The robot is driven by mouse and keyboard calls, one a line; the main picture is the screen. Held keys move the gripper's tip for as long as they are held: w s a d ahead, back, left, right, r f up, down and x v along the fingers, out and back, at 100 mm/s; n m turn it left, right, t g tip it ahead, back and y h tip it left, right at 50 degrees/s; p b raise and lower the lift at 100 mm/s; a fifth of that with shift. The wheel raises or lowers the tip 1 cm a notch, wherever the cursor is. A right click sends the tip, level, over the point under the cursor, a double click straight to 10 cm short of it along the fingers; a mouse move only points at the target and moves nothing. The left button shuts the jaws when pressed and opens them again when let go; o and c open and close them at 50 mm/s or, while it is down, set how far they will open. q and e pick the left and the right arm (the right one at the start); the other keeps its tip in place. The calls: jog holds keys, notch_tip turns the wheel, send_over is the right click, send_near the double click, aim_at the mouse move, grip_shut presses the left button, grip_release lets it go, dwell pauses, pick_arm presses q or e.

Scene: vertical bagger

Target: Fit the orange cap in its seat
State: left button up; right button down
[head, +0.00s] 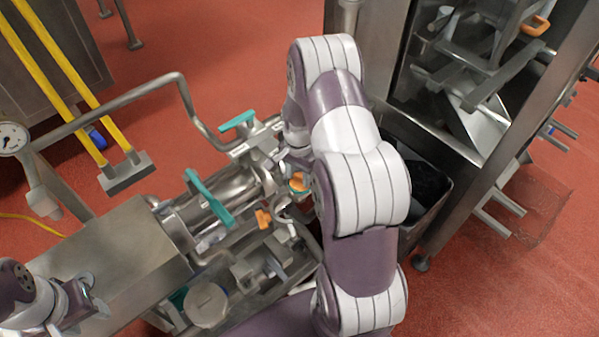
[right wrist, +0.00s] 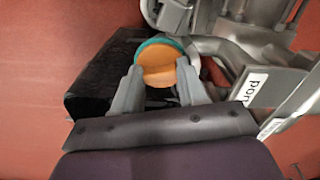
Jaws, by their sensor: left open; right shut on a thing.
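The orange cap (right wrist: 158,62), round with a teal rim, sits between the two grey fingers of my right gripper (right wrist: 158,80), which is shut on it. In the head view the cap (head: 298,182) shows as a small orange spot beside the steel pipework, left of my right arm. That arm hides most of the right gripper there. My left gripper (head: 78,303) is open and empty at the lower left, over the steel housing. I cannot make out the cap's seat for certain in either view.
Steel pipework with teal handles (head: 207,197) and another orange part (head: 263,218) lies left of my right arm. A dark bin (head: 432,185) stands to its right, below the bagger frame (head: 480,125). A labelled part (right wrist: 256,86) is close to the right finger.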

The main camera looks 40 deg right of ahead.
jog(key=c, duration=0.5)
grip_release()
jog(key=shift+c, duration=0.2)
jog(key=shift+s+d, duration=0.1)
